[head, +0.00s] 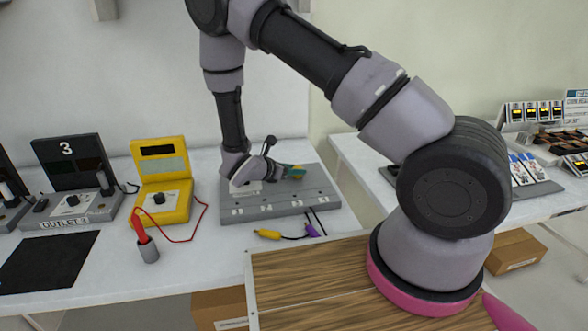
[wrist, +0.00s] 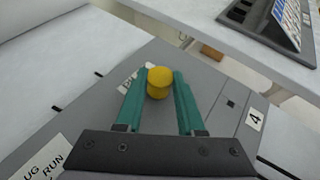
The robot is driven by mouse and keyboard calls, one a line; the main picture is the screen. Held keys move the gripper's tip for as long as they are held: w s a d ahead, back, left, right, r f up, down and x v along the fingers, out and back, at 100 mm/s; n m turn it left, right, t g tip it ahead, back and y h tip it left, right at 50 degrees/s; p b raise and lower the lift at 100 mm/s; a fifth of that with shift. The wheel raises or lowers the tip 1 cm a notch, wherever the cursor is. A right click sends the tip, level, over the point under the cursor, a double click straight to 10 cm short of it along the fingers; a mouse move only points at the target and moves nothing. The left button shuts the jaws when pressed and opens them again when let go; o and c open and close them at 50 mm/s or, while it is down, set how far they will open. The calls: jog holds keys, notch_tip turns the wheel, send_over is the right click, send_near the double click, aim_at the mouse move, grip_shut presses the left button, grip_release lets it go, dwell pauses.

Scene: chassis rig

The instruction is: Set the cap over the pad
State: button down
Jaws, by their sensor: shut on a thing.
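A yellow round cap (wrist: 159,84) is between the teal fingertips of my gripper (wrist: 161,76) in the wrist view, and the gripper is shut on it. I cannot tell whether the cap touches the panel. A small dark square (wrist: 230,103) lies on the panel to the right of the fingers, near a label marked 4; I cannot tell whether it is the pad. The cap and fingers hide part of a white label.
A yellow meter (head: 162,180) with a red lead stands left of the panel. A yellow plug (head: 269,234) and a purple plug (head: 312,231) lie in front of it. A black mat (head: 48,262) is at far left. A wooden surface (head: 300,275) is nearest me.

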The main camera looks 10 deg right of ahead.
jog(key=shift+f, duration=0.3)
jog(key=shift+c, duration=2.2)
grip_release()
jog(key=v, duration=1.1)
jog(key=shift+d, duration=0.1)
